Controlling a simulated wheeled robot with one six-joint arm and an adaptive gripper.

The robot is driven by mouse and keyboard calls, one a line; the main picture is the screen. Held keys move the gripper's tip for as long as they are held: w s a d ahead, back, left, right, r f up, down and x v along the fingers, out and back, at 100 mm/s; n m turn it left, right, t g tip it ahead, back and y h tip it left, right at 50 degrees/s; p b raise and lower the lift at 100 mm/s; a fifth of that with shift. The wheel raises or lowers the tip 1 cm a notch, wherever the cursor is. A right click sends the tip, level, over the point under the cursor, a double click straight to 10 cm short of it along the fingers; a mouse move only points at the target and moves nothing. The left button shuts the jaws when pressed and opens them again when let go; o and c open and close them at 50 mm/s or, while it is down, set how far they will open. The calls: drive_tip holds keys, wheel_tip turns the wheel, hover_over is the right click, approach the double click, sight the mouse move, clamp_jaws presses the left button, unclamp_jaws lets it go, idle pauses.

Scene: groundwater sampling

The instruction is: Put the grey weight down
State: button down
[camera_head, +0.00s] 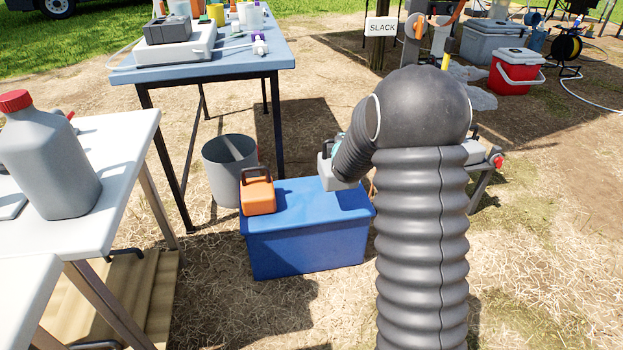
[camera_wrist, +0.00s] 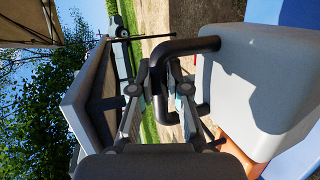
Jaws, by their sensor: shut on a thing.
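The grey weight (camera_head: 331,175), a block with a black loop handle, is at the back right of the blue box (camera_head: 300,245), over its lid. My gripper (camera_head: 338,142) is above it, mostly hidden behind my arm. In the wrist view my gripper (camera_wrist: 162,88) is shut on the black handle, and the grey weight (camera_wrist: 262,85) fills the right side. A shadow lies on the lid near it; I cannot tell whether its base touches the lid. An orange weight (camera_head: 258,196) with a dark handle stands on the lid's left part, and a bit of it shows in the wrist view (camera_wrist: 238,155).
A grey bucket (camera_head: 229,165) stands behind the box on the left. A blue-topped table (camera_head: 255,57) with instruments is behind. A white table (camera_head: 125,135) with a red-capped bottle (camera_head: 48,160) is at left. The lid's middle and front are bare.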

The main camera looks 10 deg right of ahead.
drive_tip(key=w+a+f, duration=0.6)
drive_tip(key=a+f, duration=0.3)
drive_tip(key=f, duration=0.1)
drive_tip(key=shift+a+f+b, duration=0.25)
drive_tip(key=shift+a+b, duration=0.15)
drive_tip(key=shift+b, duration=0.05)
drive_tip(key=c, duration=1.2)
unclamp_jaws()
drive_tip(key=shift+f, duration=0.2)
drive_tip(key=shift+o, duration=0.2)
